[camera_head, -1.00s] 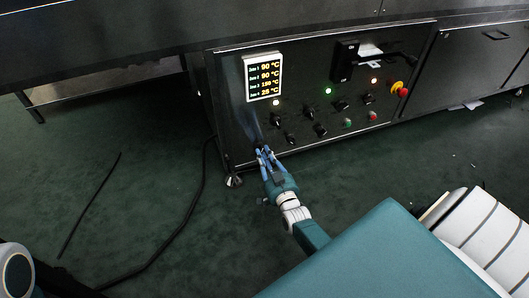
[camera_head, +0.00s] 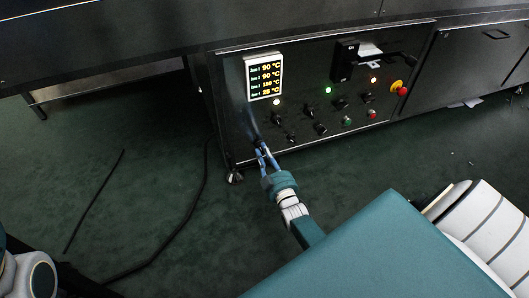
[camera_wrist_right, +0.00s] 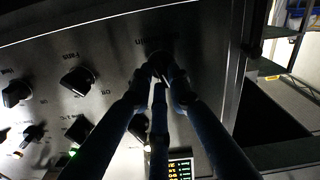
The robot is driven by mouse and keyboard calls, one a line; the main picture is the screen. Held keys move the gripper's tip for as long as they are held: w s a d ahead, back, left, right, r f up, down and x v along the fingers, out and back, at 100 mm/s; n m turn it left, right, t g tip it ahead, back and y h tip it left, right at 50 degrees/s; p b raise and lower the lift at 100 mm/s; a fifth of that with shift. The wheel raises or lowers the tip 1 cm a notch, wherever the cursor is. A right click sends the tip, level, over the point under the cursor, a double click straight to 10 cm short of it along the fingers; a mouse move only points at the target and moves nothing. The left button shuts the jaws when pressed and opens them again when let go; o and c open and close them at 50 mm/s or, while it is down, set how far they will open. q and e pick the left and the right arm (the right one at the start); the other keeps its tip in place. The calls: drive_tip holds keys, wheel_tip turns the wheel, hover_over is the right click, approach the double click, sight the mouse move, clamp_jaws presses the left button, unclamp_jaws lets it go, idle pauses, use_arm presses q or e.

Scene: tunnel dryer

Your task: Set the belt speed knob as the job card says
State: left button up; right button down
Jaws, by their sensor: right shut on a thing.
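The dark control panel (camera_head: 315,105) carries two rows of black knobs and some lit lamps. My right gripper (camera_head: 262,150) is at the panel's lower left, shut on a dark knob (camera_wrist_right: 158,62), taken as the belt speed knob. In the right wrist view the three blue fingers (camera_wrist_right: 160,90) close around it and hide most of it, including its pointer. Its label appears upside down and I cannot read it. My left gripper is out of view.
A display (camera_head: 264,77) shows several temperatures. Neighbouring knobs (camera_head: 320,129) sit close to the right of my gripper. A red and yellow button (camera_head: 400,89) is at the panel's right. A dark cable (camera_head: 190,215) lies on the green floor.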

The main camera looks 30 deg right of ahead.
idle(0.5)
drive_tip(key=c, duration=1.6)
unclamp_jaws()
drive_tip(key=shift+c, duration=0.2)
drive_tip(key=shift+s, duration=0.1)
drive_tip(key=v, duration=0.7)
drive_tip(key=shift+s, duration=0.2)
drive_tip(key=shift+a, duration=0.1)
